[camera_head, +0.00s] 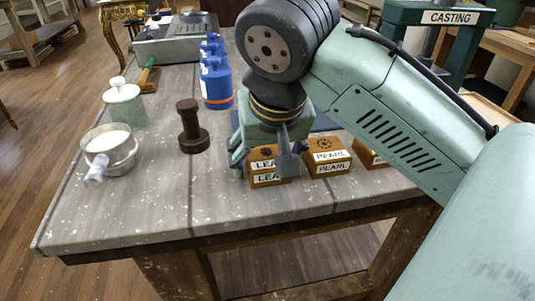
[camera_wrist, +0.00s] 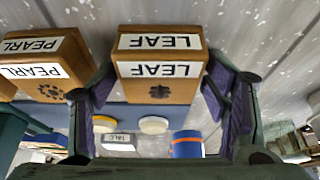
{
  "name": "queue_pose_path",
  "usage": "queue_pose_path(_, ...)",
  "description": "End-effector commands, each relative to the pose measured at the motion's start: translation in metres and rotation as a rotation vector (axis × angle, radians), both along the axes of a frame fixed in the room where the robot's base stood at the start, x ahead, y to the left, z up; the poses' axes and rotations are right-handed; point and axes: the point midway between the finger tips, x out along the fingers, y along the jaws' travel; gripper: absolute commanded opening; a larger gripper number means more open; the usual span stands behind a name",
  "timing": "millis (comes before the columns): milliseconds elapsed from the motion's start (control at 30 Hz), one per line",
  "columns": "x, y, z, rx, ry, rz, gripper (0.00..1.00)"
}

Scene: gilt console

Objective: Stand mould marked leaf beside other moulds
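The mould marked leaf (camera_head: 268,180) is an orange-brown block with white LEAF labels and a dark leaf emblem; it also shows in the wrist view (camera_wrist: 158,90). My gripper (camera_head: 266,166) is over it from above, one finger on each side. In the wrist view my gripper (camera_wrist: 160,82) has its purple-padded fingertips very close to the block's sides; whether they press on it cannot be told. The block appears upright at the table. The pearl mould (camera_head: 328,157) stands just right of it, a small gap apart, and at left in the wrist view (camera_wrist: 45,70).
Another mould (camera_head: 369,154) is partly hidden by my arm. On the table (camera_head: 120,215) stand a dark brown spool-shaped piece (camera_head: 192,128), a blue bottle (camera_head: 216,82), a lidded jar (camera_head: 124,102) and a metal pan (camera_head: 112,148). The table's front left is clear.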

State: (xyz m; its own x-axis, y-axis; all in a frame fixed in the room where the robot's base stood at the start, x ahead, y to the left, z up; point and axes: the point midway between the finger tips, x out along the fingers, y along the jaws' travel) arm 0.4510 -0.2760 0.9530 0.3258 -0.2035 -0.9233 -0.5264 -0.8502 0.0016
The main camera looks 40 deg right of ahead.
Motion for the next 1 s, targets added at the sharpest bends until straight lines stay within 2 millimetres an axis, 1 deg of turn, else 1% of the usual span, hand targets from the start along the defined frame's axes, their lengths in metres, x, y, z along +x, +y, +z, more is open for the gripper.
queue_pose_path(300,0.000,0.000,0.000,0.000,0.000,0.000,0.75)
queue_pose_path(467,-0.001,0.001,0.009,-0.001,-0.002,0.000,0.75)
queue_pose_path(567,-0.006,0.004,0.023,-0.001,-0.003,0.000,0.75)
queue_pose_path(900,-0.030,0.019,0.090,-0.003,-0.001,-0.003,0.75)
queue_pose_path(1000,-0.035,0.021,0.103,-0.002,0.000,-0.004,0.75)
